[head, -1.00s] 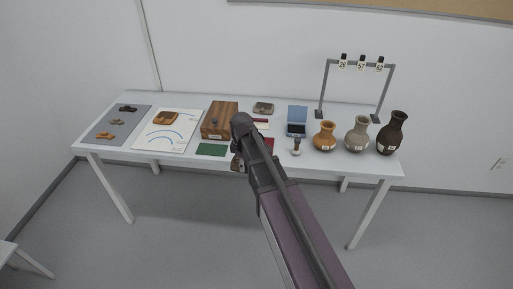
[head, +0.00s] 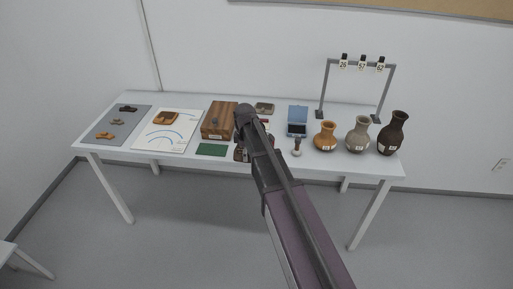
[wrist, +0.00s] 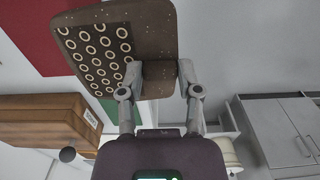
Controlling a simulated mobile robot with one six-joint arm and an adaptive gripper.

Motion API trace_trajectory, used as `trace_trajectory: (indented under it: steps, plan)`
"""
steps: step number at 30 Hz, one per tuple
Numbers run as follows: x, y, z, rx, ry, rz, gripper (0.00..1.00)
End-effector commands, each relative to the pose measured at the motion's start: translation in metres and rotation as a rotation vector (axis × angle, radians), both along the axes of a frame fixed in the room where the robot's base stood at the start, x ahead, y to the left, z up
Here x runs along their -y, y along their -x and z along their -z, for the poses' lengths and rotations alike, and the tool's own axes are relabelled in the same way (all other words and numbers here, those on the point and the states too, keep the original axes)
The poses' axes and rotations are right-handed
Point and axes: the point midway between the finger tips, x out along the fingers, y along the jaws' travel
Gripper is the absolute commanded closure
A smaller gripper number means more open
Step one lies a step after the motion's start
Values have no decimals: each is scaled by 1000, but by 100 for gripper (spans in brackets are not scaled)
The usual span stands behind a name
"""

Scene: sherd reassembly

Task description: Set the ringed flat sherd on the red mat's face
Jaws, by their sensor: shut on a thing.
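My gripper (wrist: 162,72) is shut on the ringed flat sherd (wrist: 95,50), a dark brown plate with rounded corners. Pale rings cover its left part in the wrist view; the right part is plain with small specks. In the head view, part of the sherd (head: 240,154) shows beside my arm, near the table's front edge. The red mat (wrist: 28,38) shows at the upper left of the wrist view, partly behind the sherd. In the head view my arm hides most of that mat. I cannot tell the gap between sherd and mat.
A wooden box (head: 218,121) with a knob stands left of my gripper. A green mat (head: 212,150) lies in front of it. A blue case (head: 297,121), a small brush-like tool (head: 297,147) and an orange vase (head: 325,136) stand to the right.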

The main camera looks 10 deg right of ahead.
Motion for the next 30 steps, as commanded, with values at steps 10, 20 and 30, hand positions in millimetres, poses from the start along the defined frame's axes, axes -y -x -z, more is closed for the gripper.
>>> trace_trajectory:
  steps: [10,20,30]
  plan:
    - [34,-61,7,0,0,1,100]
    - [50,-85,9,0,0,-1,100]
    - [49,-84,10,0,0,-2,100]
